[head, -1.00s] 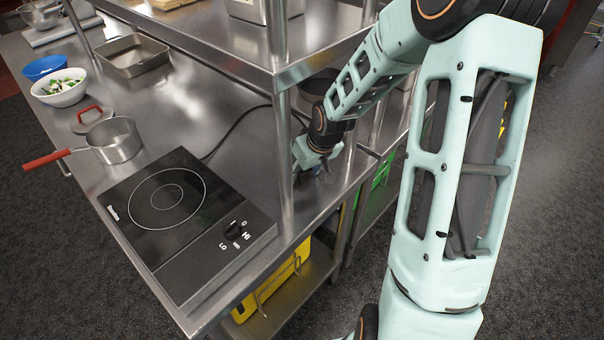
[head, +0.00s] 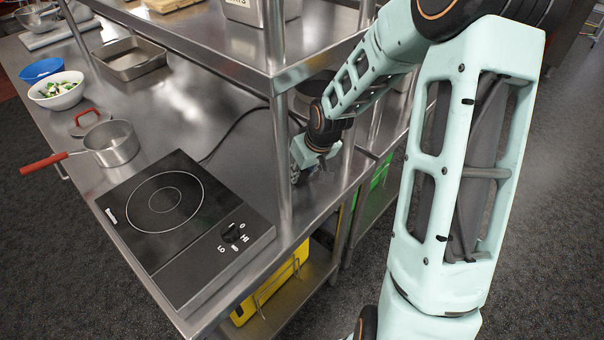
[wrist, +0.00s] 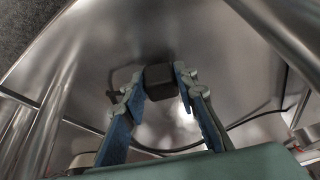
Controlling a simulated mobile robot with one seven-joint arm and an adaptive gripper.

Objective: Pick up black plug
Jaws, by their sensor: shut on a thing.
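The black plug (wrist: 159,81) is a small dark block in the wrist view, between the two fingertips of my gripper (wrist: 158,84). The fingers, with blue pads, are closed on its sides. In the head view my gripper (head: 303,174) is low over the steel counter, just behind the front shelf post. The plug cannot be made out there. Whether the plug touches the counter is unclear.
A black cable (head: 232,130) runs over the counter from behind the induction cooker (head: 185,225). The steel post (head: 282,160) and upper shelf (head: 262,62) are close to my arm. A saucepan (head: 112,145) stands to the left.

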